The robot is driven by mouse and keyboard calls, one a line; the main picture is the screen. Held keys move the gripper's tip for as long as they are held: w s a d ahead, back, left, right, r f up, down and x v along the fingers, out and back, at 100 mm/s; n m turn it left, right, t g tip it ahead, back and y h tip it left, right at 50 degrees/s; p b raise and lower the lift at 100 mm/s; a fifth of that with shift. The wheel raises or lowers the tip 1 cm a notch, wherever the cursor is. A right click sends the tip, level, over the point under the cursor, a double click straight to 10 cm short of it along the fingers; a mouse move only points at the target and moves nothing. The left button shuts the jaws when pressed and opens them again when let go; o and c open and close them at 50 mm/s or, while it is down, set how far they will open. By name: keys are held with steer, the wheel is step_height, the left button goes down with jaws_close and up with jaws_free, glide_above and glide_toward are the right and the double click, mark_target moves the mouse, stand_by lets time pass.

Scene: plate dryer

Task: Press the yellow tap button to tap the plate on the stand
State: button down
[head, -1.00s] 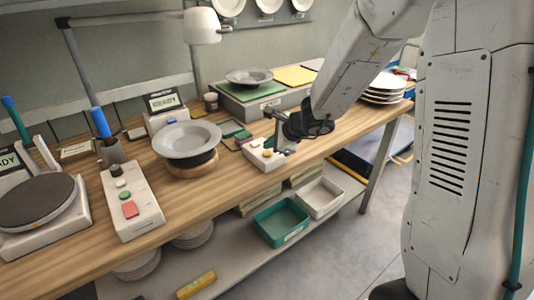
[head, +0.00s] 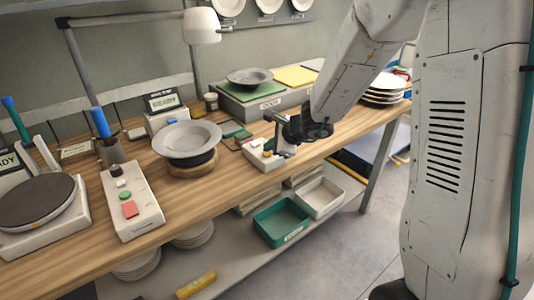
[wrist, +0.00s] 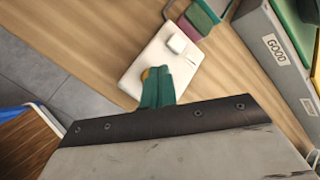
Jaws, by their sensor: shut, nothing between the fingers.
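The shallow grey plate (head: 185,137) rests on a round wooden stand (head: 192,170) on the bench. To its right is a small white control box (head: 257,160) with a yellow button (head: 267,154) near its front end. My gripper (head: 281,146) is over that end of the box, close to the button, with its fingers together and empty. In the wrist view the teal fingers (wrist: 158,75) overlap the box (wrist: 155,55) and partly hide the yellow button (wrist: 146,74). I cannot tell whether they touch it.
A second control box (head: 132,203) with red, green and black buttons stands left of the plate. A grey platform marked GOOD (head: 262,106) is behind my gripper. A stack of plates (head: 384,92) is at the right. A READY display (head: 162,101) stands behind the stand.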

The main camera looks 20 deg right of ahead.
mark_target(270, 154)
steer(key=shift+f, duration=0.4)
stand_by(0.6)
steer(key=shift+r, duration=0.9)
steer(key=shift+r, duration=2.5)
